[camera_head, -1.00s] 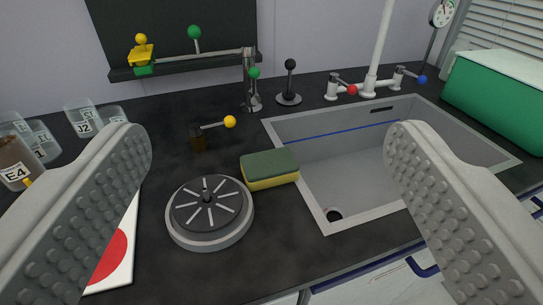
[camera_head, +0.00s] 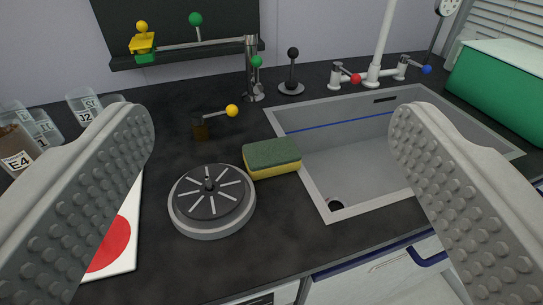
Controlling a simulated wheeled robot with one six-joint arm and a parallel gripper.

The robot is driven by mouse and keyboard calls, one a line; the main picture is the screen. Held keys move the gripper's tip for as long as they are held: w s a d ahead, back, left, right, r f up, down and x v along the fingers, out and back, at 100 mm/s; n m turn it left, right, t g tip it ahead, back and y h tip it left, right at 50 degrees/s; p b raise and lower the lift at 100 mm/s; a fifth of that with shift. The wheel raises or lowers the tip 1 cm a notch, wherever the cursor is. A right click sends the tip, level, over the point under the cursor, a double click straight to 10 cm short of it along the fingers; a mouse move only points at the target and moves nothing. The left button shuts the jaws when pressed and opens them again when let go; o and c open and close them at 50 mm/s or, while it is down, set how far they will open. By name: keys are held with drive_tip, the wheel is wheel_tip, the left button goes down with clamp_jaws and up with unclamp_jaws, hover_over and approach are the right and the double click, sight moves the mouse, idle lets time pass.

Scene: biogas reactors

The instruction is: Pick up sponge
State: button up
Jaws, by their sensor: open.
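The sponge (camera_head: 272,158) has a dark green top and a yellow lower layer. It lies on the black counter, just left of the sink's edge and touching or nearly touching the round grey disc. My gripper (camera_head: 272,130) is open, with its two grey studded fingers at the left and right of the picture. The sponge shows between the fingers but farther away, and nothing is held.
The round slotted disc (camera_head: 212,200) stands close at the sponge's left. The sink (camera_head: 312,190) is at its right. Valves with a yellow knob (camera_head: 232,111) and a black knob (camera_head: 293,53) stand behind. Labelled beakers (camera_head: 84,103) and a red-dotted white sheet (camera_head: 112,245) are left.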

drive_tip(key=o, duration=0.3)
drive_tip(key=shift+o, duration=0.7)
drive_tip(key=shift+w, duration=0.25)
drive_tip(key=n+g, duration=0.4)
drive_tip(key=g, duration=1.3)
hover_over(271, 151)
drive_tip(key=f, duration=1.7)
drive_tip(key=shift+w+d+f, duration=0.2)
drive_tip(key=shift+f, duration=0.15)
drive_tip(key=shift+s+a+f, duration=0.1)
drive_tip(key=shift+f, duration=1.25)
drive_tip(key=shift+s+a+f, duration=0.1)
drive_tip(key=shift+f, duration=1.2)
